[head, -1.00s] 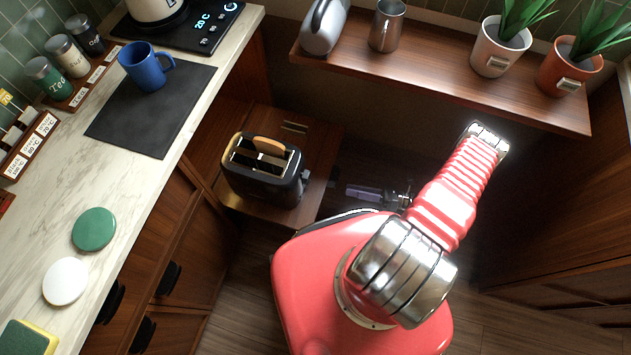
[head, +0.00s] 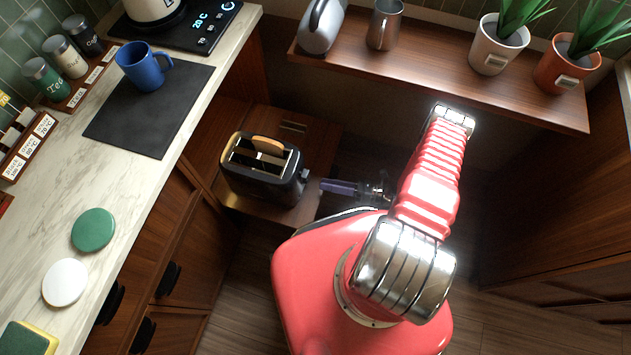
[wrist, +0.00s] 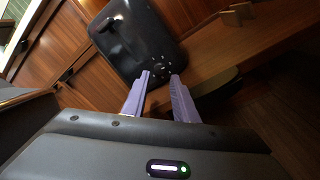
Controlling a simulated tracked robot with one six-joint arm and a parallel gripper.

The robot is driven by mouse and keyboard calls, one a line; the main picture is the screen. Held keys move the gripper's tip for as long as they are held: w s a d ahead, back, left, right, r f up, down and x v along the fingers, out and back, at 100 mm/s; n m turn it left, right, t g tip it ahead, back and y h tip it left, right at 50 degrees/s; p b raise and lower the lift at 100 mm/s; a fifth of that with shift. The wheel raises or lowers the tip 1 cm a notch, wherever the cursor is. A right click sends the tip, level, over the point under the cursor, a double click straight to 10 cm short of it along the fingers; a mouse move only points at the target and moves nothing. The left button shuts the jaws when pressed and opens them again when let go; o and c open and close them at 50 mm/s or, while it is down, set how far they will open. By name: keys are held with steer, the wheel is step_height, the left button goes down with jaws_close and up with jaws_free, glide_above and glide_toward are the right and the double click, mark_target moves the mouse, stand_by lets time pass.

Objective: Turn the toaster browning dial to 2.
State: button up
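The black toaster (head: 262,170) stands on a low wooden shelf, with a slice of bread in one slot. In the wrist view the toaster's end face (wrist: 135,40) shows a ring of pale marks around the browning dial (wrist: 149,62); the number it is set to is too small to read. My gripper (head: 324,187) is just right of the toaster in the head view. In the wrist view its two purple fingers (wrist: 160,78) are apart, with nothing seen between them. Their tips point at the dial area; whether they touch it I cannot tell.
The low shelf (head: 240,203) has free room around the toaster. A marble counter (head: 135,185) is at left with a blue mug (head: 144,68). A higher shelf (head: 440,50) at the back holds a metal cup (head: 385,26) and potted plants (head: 497,48).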

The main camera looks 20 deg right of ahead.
mark_target(315, 186)
steer(key=shift+x, duration=2.6)
steer(key=shift+c, duration=0.4)
jaws_close()
